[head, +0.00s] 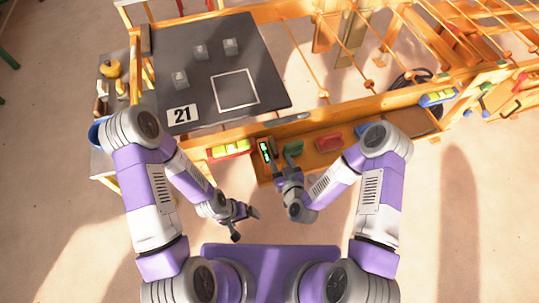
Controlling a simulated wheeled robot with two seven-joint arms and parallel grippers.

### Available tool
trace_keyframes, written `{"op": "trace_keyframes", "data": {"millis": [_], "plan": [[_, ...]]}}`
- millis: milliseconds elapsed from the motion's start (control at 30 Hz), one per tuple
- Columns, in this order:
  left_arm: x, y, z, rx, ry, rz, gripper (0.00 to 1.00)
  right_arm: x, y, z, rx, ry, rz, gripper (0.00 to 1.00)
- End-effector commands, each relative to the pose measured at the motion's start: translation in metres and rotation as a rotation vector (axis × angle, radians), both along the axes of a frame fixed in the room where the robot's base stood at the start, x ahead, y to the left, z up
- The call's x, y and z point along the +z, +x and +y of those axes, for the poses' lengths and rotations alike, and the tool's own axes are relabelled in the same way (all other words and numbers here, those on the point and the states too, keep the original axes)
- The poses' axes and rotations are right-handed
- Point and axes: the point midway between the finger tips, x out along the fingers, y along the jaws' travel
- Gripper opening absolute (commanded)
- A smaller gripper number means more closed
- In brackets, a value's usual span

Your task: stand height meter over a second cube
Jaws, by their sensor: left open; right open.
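Three grey cubes sit apart on the dark board (218,70): one at the left (180,80), one in the upper middle (200,52) and one at the upper right (231,47). A small black device with a green display (265,152), which looks like the height meter, is in the wooden tray below the board. My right gripper (281,159) is open at the tray, with its fingers close beside the device; I cannot tell whether they touch. My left gripper (246,223) is open and empty in front of the tray, over the floor.
The board bears a white square outline (235,90) and a card reading 21 (182,115). The tray also holds a yellow and red item (230,149), a green block (293,148) and a red block (329,142). Wooden rails (400,60) stand at the right.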

Motion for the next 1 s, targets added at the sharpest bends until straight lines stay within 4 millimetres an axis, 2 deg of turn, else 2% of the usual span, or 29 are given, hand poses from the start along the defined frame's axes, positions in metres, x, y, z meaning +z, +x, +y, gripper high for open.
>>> {"op": "trace_keyframes", "data": {"millis": [433, 567, 767, 1000], "plan": [[-0.019, 0.0, 0.0, 0.0, 0.0, 0.0, 0.96, -0.017, 0.054, 0.019, -0.002, 0.002, 0.0, 0.51], [-0.02, 0.0, 0.0, 0.0, 0.0, 0.0, 0.96, -0.018, 0.061, 0.022, -0.001, 0.001, 0.002, 0.51], [-0.019, 0.0, 0.0, 0.0, 0.0, 0.0, 0.96, -0.017, 0.061, 0.022, 0.0, 0.001, 0.003, 0.51], [-0.019, 0.0, 0.0, 0.0, 0.0, 0.0, 0.96, -0.017, 0.061, 0.022, 0.0, 0.001, 0.003, 0.16]]}}
